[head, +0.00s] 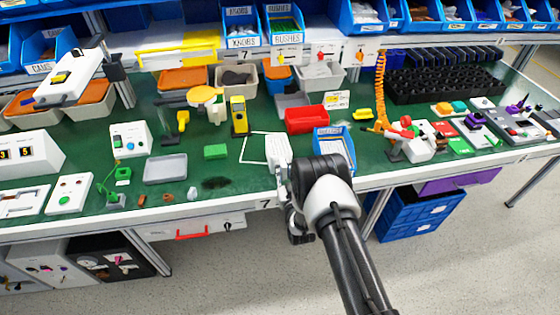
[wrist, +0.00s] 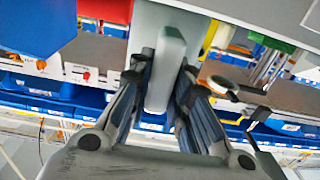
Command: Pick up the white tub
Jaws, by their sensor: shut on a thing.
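My gripper (head: 286,176) is over the front edge of the green bench, partly hidden by my arm. In the wrist view, my gripper (wrist: 166,72) is shut with its fingers on both sides of a pale grey upright bar (wrist: 167,50). The bar stands out from a light grey-white body (wrist: 152,18). In the head view this is a small white box-like thing (head: 278,148); whether it touches the bench is unclear. A whitish open tub (head: 320,76) stands at the back of the bench, apart from my gripper.
A blue bin (head: 332,140) stands close to the right of my gripper, with a red bin (head: 307,118) behind it. A green block (head: 215,152) and a grey tray (head: 165,168) lie to the left. Several blue shelf bins line the back.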

